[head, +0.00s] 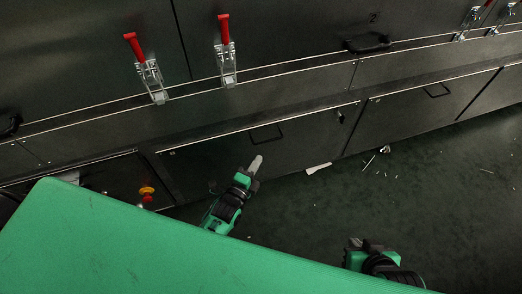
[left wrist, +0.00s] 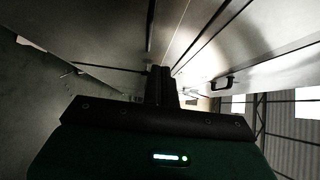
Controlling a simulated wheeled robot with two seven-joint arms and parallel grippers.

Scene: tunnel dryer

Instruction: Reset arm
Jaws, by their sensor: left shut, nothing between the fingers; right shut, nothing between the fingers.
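My left gripper (head: 255,165) is in the middle of the head view, in front of the dark dryer panels, with its fingers together and nothing between them. In the left wrist view the left gripper (left wrist: 161,85) also shows shut and empty, pointing away along the panels. My right gripper (head: 365,244) is at the lower right of the head view, above the dark floor. It is shut and holds nothing that I can see; part of its arm is hidden behind my green body.
Two red-handled toggle clamps (head: 150,75) (head: 227,55) are on the dryer (head: 300,95). A black handle (head: 368,43) sticks out to their right. A red and yellow button (head: 146,194) is low at left. White scraps (head: 318,168) lie on the otherwise open floor (head: 430,200).

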